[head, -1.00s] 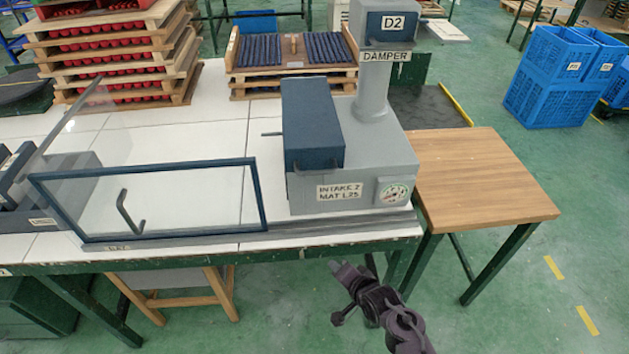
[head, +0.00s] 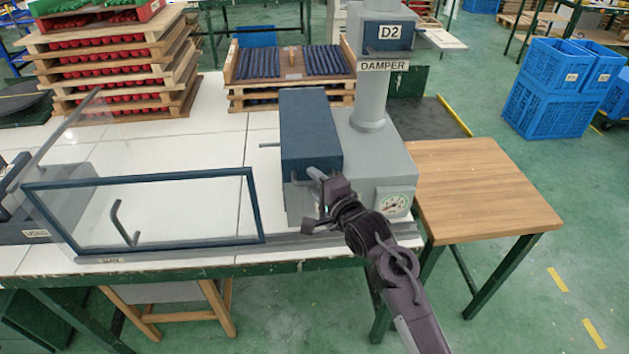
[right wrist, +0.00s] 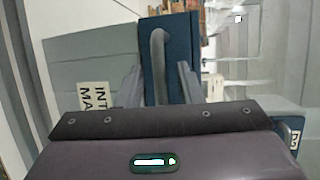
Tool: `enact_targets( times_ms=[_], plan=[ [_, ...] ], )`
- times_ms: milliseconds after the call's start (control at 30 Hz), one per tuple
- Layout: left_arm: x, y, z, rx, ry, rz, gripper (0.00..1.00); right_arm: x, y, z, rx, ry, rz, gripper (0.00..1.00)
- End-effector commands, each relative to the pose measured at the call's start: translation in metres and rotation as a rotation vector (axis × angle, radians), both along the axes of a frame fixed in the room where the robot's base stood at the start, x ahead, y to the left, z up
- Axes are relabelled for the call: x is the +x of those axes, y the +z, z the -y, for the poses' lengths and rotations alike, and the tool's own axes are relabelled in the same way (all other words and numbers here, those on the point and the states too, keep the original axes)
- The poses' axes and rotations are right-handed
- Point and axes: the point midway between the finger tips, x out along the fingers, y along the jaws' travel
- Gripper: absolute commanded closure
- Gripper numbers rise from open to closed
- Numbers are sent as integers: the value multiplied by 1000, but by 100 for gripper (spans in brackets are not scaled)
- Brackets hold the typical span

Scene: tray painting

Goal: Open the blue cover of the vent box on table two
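The grey vent box (head: 378,150) stands on the white table, with a grey pipe rising from it. Its dark blue cover (head: 309,125) lies closed along its left part. In the right wrist view the cover (right wrist: 183,50) has a grey bar handle (right wrist: 158,62) on it. My right gripper (head: 318,180) is in front of the box, at the cover's near edge, and hides most of the intake label. In the right wrist view its fingers (right wrist: 159,84) are apart, one on each side of the handle, with gaps showing. My left gripper is out of view.
A blue-framed glass panel (head: 150,178) with a grey handle stands left of the box. A wooden side table (head: 485,190) is at the right. Stacked wooden trays (head: 120,70) and a rack of blue rods (head: 290,97) stand behind. White tabletop between them is clear.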

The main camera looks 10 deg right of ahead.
Motion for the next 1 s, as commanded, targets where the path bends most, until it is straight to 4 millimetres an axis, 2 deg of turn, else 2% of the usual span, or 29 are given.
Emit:
enact_targets(
  times_ms=[367,600,1000],
  plan=[
    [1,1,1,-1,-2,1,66,6,-2,-3,-1,0,0,68],
    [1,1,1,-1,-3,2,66,6,-2,-3,-1,0,0,100],
    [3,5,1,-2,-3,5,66,9,3,-2,-2,-1,-7,100]
  ],
)
